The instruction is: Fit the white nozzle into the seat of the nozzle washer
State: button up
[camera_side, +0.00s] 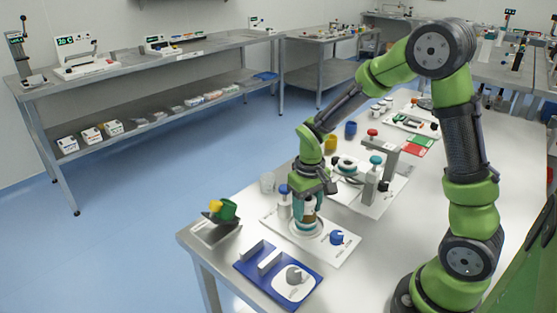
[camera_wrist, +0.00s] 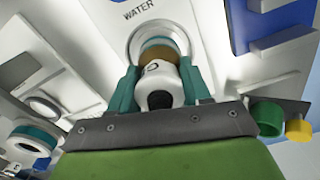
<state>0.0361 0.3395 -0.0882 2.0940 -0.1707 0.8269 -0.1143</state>
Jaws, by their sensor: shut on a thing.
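The nozzle washer is a white plate (camera_side: 338,250) near the front of the table, with a blue knob, a blue-capped post and a round pale seat (camera_side: 296,229). My gripper (camera_side: 309,207) is over the seat, pointing down, its teal fingers shut on the white nozzle. In the wrist view my gripper (camera_wrist: 160,72) holds the white nozzle (camera_wrist: 157,76), which has a dark round opening toward the camera and a brown band at its far end. The brown end lines up closely with the ringed seat (camera_wrist: 134,42), beside the word WATER. I cannot tell whether it is inside the seat.
A blue tray (camera_side: 252,273) with a grey part on a white pad lies in front. A small stand (camera_side: 211,230) with a green and yellow piece is at the left corner. Another white fixture (camera_side: 375,202) is to the right.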

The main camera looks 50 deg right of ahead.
jog(key=shift+f, duration=0.15)
jog(key=o, duration=1.4)
notch_tip(320, 180, up, 17)
jog(key=s+a+r+m+t+y, duration=0.1)
jog(key=s+a+r+t+y, duration=0.1)
jog(key=s+a+t, duration=0.5)
jog(key=s, duration=0.4)
jog(key=shift+s+a+r, duration=0.15)
jog(key=shift+s+r, duration=0.05)
jog(key=shift+r, duration=0.05)
